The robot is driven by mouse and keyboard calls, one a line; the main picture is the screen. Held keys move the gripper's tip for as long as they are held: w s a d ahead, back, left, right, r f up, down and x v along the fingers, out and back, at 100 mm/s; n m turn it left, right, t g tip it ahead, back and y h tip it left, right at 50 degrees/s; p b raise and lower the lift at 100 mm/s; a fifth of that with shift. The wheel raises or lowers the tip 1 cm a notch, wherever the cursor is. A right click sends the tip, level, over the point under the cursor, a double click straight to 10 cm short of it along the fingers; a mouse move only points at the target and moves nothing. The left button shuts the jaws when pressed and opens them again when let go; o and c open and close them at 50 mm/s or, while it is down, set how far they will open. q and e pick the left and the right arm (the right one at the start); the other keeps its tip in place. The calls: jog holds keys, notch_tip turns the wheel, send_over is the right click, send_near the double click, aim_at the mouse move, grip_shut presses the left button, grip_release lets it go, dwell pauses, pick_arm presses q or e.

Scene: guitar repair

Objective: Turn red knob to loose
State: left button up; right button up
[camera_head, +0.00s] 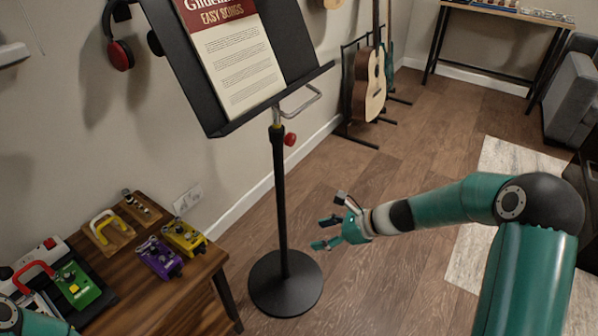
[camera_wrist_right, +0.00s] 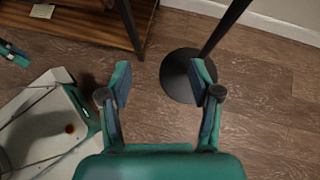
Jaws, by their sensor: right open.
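The red knob (camera_head: 290,139) sits on the right side of the black music stand's pole (camera_head: 280,190), just below the stand's tray. My right gripper (camera_head: 326,231) is open and empty, to the right of the pole and well below the knob. In the right wrist view the open fingers (camera_wrist_right: 160,82) show, with the stand's pole (camera_wrist_right: 222,28) and round base (camera_wrist_right: 180,75) beyond them. The knob is not in the wrist view. Of my left arm only a teal part shows at the lower left of the head view; its gripper fingers cannot be made out.
A songbook (camera_head: 232,55) rests on the stand's tray. A wooden table (camera_head: 165,300) with several effect pedals stands at the left. An acoustic guitar (camera_head: 369,85) stands behind, by the wall. Floor around my right gripper is clear.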

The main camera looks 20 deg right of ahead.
jog(key=w+d+r+m+t+y+b, duration=0.2)
jog(key=w+d+r+m+t+b, duration=0.25)
jog(key=r, duration=0.25)
jog(key=m+t+b, duration=0.2)
jog(key=t+b, duration=0.1)
send_near(294, 140)
pick_arm(q)
notch_tip(294, 140, down, 12)
jog(key=b, duration=0.1)
jog(key=shift+r, duration=0.2)
pick_arm(e)
jog(key=shift+y, duration=0.4)
jog(key=x, duration=0.9)
jog(key=shift+w+a+f, duration=0.2)
jog(key=shift+w+f, duration=0.05)
jog(key=shift+w, duration=0.1)
jog(key=c, duration=1)
jog(key=shift+d, duration=0.55)
jog(key=shift+c, duration=0.7)
jog(key=shift+a+r, duration=0.1)
jog(key=shift+a, duration=0.15)
pick_arm(q)
jog(key=shift+a+f, duration=0.1)
pick_arm(e)
jog(key=shift+a+n, duration=0.1)
jog(key=shift+n, duration=0.15)
